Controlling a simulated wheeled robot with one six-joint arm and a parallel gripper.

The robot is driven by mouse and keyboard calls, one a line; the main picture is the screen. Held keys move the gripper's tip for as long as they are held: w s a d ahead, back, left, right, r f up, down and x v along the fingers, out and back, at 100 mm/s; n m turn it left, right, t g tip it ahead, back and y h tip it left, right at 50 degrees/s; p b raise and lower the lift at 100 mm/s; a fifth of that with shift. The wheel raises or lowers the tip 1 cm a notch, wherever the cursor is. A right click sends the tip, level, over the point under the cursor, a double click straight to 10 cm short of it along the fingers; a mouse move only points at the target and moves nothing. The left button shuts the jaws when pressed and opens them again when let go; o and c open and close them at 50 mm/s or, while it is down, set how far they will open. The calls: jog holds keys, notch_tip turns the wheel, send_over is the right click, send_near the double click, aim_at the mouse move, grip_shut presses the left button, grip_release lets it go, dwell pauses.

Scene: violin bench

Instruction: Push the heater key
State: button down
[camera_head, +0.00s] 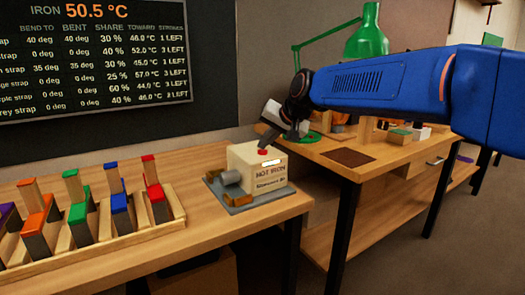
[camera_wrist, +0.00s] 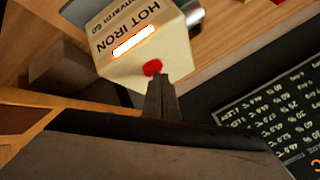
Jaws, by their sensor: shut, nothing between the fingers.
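The heater is a cream box (camera_head: 243,165) marked HOT IRON, standing on a grey base near the right end of the bench. Its red key (camera_head: 262,152) is on the top; in the wrist view the key (camera_wrist: 152,67) shows as a red spot beside a glowing white strip (camera_wrist: 133,42). My gripper (camera_head: 264,146) is shut and empty, pointing down with its tips at the key. In the wrist view the shut fingertips (camera_wrist: 157,79) reach the key's edge. I cannot tell whether they touch or press it.
A wooden rack (camera_head: 95,245) with several colour-topped blocks stands to the left. A wall board (camera_head: 100,60) reads IRON 50.5 °C. A second table (camera_head: 365,170) with a green lamp (camera_head: 366,38) and small items is behind on the right. Bare bench lies between rack and heater.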

aim_at(265, 152)
jog(key=shift+f, duration=0.2)
jog(key=shift+r, duration=0.45)
dwell(0.4)
jog(key=shift+r, duration=3)
jog(key=s+d+f+h, duration=0.2)
jog(key=s+d+f, duration=0.4)
jog(key=s+d, duration=0.3)
jog(key=s+d+f+g+h, duration=0.1)
jog(key=s+d+f, duration=0.5)
jog(key=s+d, duration=0.3)
jog(key=s+d+f+h, duration=0.2)
jog(key=s+d+f, duration=0.4)
jog(key=s+d, duration=0.35)
jog(key=s+d+f+n+g+h, duration=0.1)
jog(key=s+d+f, duration=0.3)
jog(key=s+f, duration=0.5)
jog(key=shift+s+f, duration=0.3)
jog(key=shift+s, duration=0.85)
